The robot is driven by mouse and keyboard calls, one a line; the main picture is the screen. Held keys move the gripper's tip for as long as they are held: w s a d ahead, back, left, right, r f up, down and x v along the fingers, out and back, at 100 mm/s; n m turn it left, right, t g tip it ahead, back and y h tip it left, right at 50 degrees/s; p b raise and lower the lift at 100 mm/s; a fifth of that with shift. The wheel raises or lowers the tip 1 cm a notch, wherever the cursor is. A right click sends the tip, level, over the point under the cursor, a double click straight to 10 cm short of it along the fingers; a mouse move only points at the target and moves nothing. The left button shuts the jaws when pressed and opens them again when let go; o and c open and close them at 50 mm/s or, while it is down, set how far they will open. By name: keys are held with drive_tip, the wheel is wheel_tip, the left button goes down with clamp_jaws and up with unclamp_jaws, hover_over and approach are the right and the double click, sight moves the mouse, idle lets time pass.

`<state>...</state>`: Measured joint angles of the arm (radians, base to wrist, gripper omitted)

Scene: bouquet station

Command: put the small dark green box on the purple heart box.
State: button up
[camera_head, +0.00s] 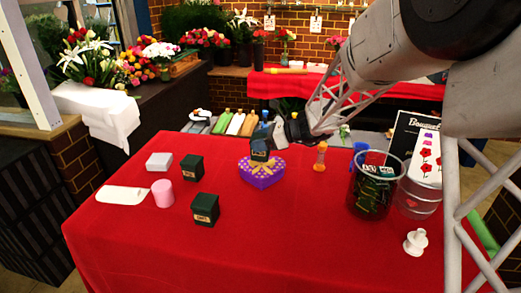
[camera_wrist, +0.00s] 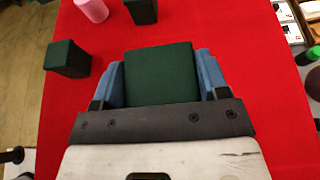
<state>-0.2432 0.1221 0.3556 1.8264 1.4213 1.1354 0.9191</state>
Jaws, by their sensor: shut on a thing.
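A small dark green box (camera_head: 259,152) is held in my gripper (camera_head: 261,139), right above the purple heart box (camera_head: 262,175) with its gold ribbon. I cannot tell whether the held box touches the heart box. In the wrist view the green box (camera_wrist: 160,75) sits squarely between the two blue fingers of my gripper (camera_wrist: 160,84), which are shut on its sides. The heart box does not show in the wrist view. Two more dark green boxes stand on the red table to the left, one farther back (camera_head: 192,167) and one nearer (camera_head: 205,209).
A pink cylinder (camera_head: 162,193), a light grey box (camera_head: 159,161) and a white tag-shaped piece (camera_head: 123,195) lie at the left. A large glass vase (camera_head: 374,184) stands farther right. The front middle of the red table (camera_head: 260,245) is clear.

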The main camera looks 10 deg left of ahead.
drive_tip(key=shift+f, duration=1.8)
drive_tip(key=shift+f, duration=0.15)
drive_tip(key=o, duration=1)
drive_tip(key=shift+c, duration=0.2)
drive_tip(key=shift+r, duration=0.2)
drive_tip(key=shift+d+r, duration=0.2)
drive_tip(key=shift+d, duration=0.25)
drive_tip(key=v, duration=1.1)
